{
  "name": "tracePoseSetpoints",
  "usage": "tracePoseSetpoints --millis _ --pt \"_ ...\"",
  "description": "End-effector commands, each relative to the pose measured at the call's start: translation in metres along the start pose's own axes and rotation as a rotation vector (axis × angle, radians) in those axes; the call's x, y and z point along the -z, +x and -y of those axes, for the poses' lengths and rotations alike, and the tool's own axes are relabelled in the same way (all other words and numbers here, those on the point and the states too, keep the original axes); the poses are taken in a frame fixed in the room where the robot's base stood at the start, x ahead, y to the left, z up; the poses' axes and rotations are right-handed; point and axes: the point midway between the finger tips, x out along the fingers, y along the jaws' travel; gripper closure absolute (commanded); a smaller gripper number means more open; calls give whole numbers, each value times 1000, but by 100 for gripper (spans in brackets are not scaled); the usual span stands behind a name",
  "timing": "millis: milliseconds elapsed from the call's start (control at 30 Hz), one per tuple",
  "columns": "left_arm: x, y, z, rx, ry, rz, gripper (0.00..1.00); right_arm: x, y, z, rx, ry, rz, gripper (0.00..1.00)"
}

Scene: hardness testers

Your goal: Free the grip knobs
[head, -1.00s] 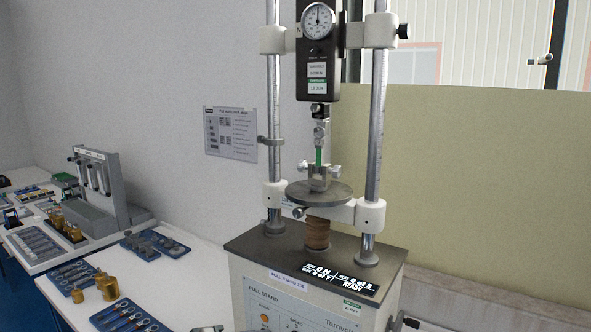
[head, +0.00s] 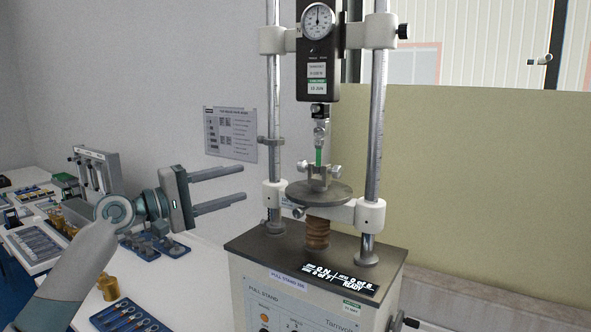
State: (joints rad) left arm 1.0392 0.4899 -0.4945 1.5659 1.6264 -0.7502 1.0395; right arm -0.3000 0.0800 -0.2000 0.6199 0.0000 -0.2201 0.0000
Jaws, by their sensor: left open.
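The pull stand (head: 300,262) stands on the right with a small lower grip (head: 318,184) on its round plate (head: 300,192). A grip knob (head: 301,167) sticks out on the left side of the grip and another knob (head: 337,170) on the right side. A thin green piece (head: 319,157) stands upright between the grip and the hook under the gauge. My left gripper (head: 244,183) is open and empty, its two fingers pointing right toward the grip, left of the knobs and apart from them. My right gripper is out of view.
The stand's two steel columns (head: 377,120) rise beside the grip, with the dial gauge (head: 318,45) above. A paper sheet (head: 231,133) hangs behind my left gripper. On the white table at left are blue trays (head: 128,318) and brass weights (head: 108,288).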

Motion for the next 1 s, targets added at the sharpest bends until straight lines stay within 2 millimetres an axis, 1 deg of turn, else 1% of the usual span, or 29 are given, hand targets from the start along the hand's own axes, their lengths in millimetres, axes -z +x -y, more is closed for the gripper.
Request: tracePoseSetpoints --millis 267,367,467,667,1000 --pt "0 4 0 0 1 0 57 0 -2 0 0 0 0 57" --pt "0 10 -1 0 1 0 57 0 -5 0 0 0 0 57" --pt "0 21 -2 0 0 1 57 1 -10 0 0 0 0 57" --pt "0 51 -3 1 0 1 57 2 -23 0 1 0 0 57" --pt "-1 113 -3 1 -2 1 57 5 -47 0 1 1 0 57"
